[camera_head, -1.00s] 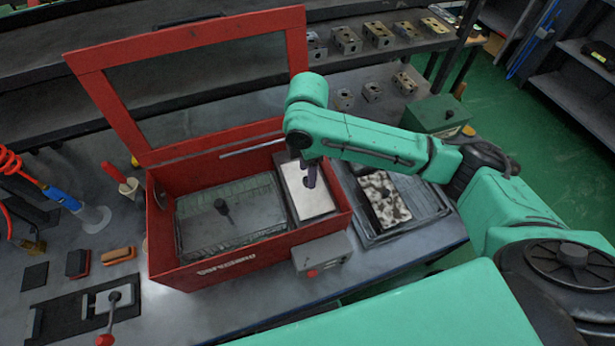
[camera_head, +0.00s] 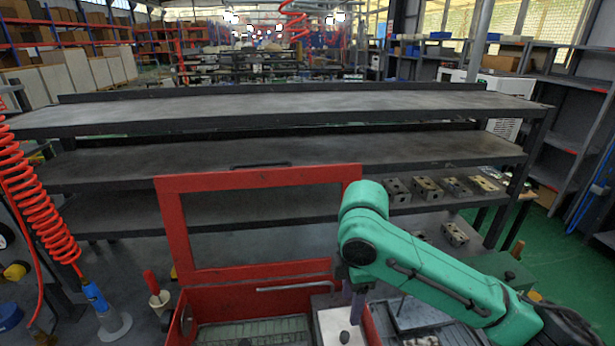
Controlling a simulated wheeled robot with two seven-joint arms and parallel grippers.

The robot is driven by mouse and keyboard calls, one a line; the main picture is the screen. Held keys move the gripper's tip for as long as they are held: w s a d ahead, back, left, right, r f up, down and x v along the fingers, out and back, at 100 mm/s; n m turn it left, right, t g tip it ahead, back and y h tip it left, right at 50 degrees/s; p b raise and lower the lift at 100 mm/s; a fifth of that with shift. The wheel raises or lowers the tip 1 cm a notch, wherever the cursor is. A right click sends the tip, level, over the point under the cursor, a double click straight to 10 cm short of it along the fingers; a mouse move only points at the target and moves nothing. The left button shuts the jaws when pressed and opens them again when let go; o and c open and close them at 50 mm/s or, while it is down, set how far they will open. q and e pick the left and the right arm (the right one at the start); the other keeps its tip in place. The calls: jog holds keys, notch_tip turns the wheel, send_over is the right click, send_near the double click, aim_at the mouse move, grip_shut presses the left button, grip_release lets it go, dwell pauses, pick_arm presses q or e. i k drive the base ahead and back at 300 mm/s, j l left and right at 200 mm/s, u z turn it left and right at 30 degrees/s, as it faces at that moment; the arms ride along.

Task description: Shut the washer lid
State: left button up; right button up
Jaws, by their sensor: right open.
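The washer (camera_head: 240,299) is a red box at the bottom middle, cut off by the lower picture edge. Its lid (camera_head: 172,225), a red frame around a see-through panel, stands raised at the back of the box. A grey mesh tray (camera_head: 275,330) and a pale plate (camera_head: 327,325) show inside the box. My right gripper (camera_head: 356,308) points down over the box's right side, close to the plate and just right of the lid. It is small and partly hidden by its own arm; I see nothing held in it. My left gripper is out of view.
A dark multi-level shelf (camera_head: 290,105) spans the back behind the lid. Several metal valve blocks (camera_head: 428,188) sit on it at the right. A red coiled hose (camera_head: 40,205) hangs at the left. A dark tray (camera_head: 415,312) is right of the washer.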

aim_at(168, 187)
jog(key=k, duration=1.5)
